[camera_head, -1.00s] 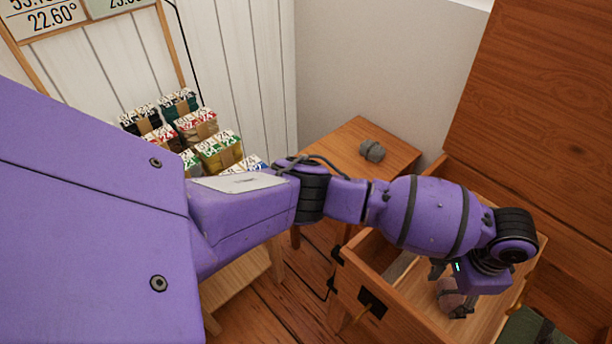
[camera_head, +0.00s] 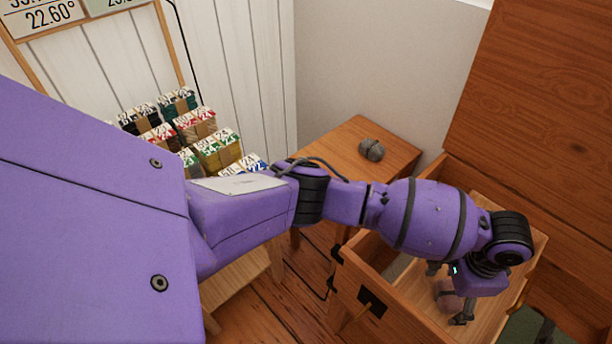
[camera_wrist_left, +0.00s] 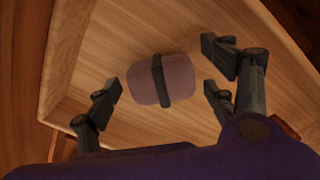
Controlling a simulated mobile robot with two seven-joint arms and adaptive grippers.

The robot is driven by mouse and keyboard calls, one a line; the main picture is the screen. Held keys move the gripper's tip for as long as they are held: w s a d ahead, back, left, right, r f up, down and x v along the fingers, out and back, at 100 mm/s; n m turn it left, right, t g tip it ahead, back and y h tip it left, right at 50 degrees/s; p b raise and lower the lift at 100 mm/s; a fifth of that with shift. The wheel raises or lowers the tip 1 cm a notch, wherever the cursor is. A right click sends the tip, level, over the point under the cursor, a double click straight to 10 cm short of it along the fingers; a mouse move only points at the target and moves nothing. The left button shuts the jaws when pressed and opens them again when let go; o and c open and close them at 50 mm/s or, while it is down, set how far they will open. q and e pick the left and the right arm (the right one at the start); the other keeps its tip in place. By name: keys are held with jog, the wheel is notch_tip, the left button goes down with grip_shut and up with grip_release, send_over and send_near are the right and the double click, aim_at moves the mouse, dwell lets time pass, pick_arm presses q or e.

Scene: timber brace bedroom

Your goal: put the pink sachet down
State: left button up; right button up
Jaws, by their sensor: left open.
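The pink sachet (camera_head: 446,296), a small rounded bag with a dark band round its middle, is inside the open wooden chest (camera_head: 397,318). In the left wrist view the sachet (camera_wrist_left: 178,78) appears to lie on the pale wooden floor (camera_wrist_left: 150,27) of the compartment. My left gripper (camera_head: 449,292) is just above it, pointing down into the chest. In the left wrist view its fingers (camera_wrist_left: 160,88) are spread, with visible gaps on both sides of the sachet. The gripper and wrist partly hide the sachet in the head view. My right gripper is not in view.
The chest's raised lid (camera_head: 545,110) stands at the right. A wooden side table (camera_head: 345,150) behind the chest bears a grey bundle (camera_head: 371,149). Several labelled packs (camera_head: 190,125) stand at the left by the white panelled wall (camera_head: 240,60).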

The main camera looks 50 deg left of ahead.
aim_at(452, 293)
pick_arm(q)
notch_tip(452, 293, up, 13)
jog(key=p, duration=0.5)
jog(key=shift+f, duration=0.2)
jog(key=shift+w+d, duration=0.1)
